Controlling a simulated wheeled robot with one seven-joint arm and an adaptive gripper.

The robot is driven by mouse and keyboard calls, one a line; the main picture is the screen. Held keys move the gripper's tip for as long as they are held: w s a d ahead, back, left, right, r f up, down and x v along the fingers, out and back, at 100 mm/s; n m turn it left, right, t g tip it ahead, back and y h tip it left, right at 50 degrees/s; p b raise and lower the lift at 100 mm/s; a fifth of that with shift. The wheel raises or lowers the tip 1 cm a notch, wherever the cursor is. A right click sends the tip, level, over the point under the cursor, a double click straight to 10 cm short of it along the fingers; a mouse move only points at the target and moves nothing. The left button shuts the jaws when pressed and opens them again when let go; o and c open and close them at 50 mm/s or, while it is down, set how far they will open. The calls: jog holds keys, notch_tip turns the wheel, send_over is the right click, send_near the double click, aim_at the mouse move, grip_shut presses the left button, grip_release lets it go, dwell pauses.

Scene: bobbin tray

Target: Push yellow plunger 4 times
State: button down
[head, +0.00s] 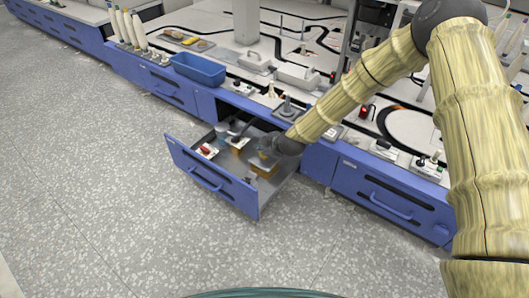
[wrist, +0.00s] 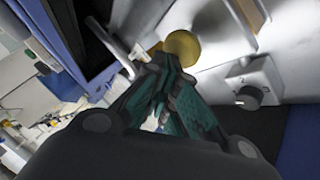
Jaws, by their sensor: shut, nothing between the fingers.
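The yellow plunger shows in the wrist view as a round yellow head (wrist: 183,46), just beyond my fingertips. My gripper (wrist: 160,66) is shut and empty, its tips close to the plunger's edge; I cannot tell whether they touch it. In the head view my gripper (head: 266,153) is down inside the open blue drawer (head: 213,182), toward its right side. An ochre block (head: 262,171) lies just under it there. My gripper partly hides that spot, and the plunger's head is not clear in the head view.
A grey box with a black knob (wrist: 248,97) stands right of my fingers in the wrist view. A blue bin (head: 199,68) sits on the counter. The floor is clear.

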jog(key=shift+f, duration=0.65)
dwell(0.8)
jog(key=shift+r+p, duration=0.95)
jog(key=shift+r, duration=0.5)
notch_tip(320, 180, up, 5)
jog(key=p, duration=0.4)
dwell(0.8)
